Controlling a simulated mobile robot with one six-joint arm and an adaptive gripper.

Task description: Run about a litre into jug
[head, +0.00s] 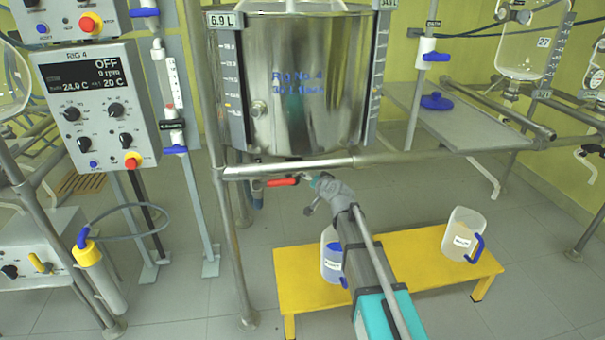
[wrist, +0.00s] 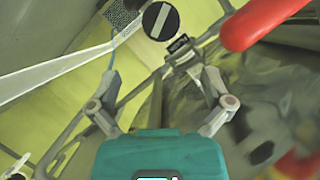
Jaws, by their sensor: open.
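The steel reactor vessel (head: 300,85) is marked Rig No. 4. A red valve handle (head: 283,182) lies roughly level below it; it also shows at the upper right of the wrist view (wrist: 270,20). My gripper (head: 312,186) is just right of the handle, open and apart from it. In the wrist view my gripper (wrist: 160,80) has spread fingers with nothing between them. A white jug with a blue part (head: 331,265) stands on the yellow bench, partly hidden by my arm. A second jug with a blue handle (head: 463,236) stands at the bench's right. Their labels are unreadable.
The yellow bench (head: 420,245) stands under the vessel's front rail (head: 400,157). A control box (head: 95,105) reading OFF is on the left. A steel post (head: 232,250) stands left of the bench. Floor is free in front and at the right.

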